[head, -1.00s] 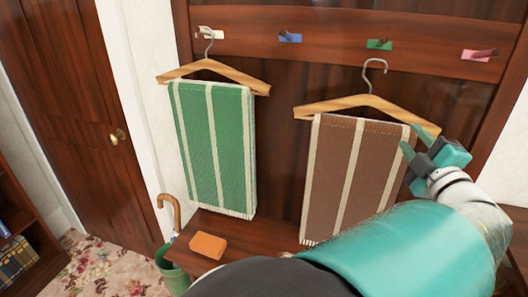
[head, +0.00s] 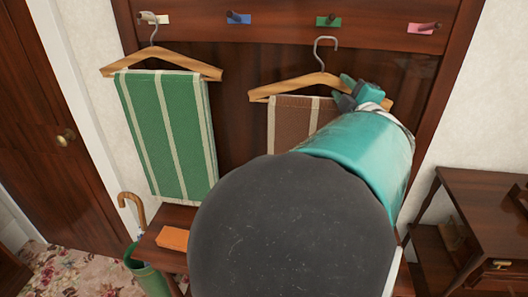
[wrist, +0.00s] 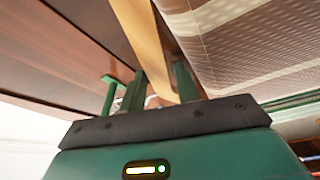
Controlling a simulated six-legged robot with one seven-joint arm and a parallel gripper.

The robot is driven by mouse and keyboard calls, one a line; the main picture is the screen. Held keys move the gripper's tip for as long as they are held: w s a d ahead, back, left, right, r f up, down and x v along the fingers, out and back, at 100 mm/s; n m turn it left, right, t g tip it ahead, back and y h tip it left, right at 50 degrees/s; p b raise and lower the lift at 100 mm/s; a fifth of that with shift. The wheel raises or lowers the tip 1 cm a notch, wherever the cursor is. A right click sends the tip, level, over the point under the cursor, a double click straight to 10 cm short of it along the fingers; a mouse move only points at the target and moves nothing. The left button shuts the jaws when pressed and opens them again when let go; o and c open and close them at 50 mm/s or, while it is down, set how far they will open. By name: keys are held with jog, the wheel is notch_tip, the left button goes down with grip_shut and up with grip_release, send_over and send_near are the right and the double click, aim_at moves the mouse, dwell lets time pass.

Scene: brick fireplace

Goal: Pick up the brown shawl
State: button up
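The brown shawl (head: 290,126) with pale stripes hangs folded over the right wooden hanger (head: 270,90). My arm hides its lower and right parts in the head view. The hanger's metal hook shows just below the green peg; what bears it cannot be told. My gripper (head: 358,94) is at the hanger's right slope, above the shawl's upper edge. In the wrist view, the green fingers (wrist: 160,85) stand apart with the wooden hanger (wrist: 147,42) at the gap between them. The striped shawl (wrist: 245,45) is close on the right. Whether they clamp the wood is unclear.
A green striped shawl (head: 172,130) hangs on the left hanger. Pegs with coloured plates line the rack, including green (head: 328,21) and pink (head: 423,28). An orange block (head: 173,238) lies on the bench. A dark wooden cabinet (head: 480,200) stands at the right.

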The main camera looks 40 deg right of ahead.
aim_at(340, 86)
jog(key=shift+x, duration=1.55)
grip_shut()
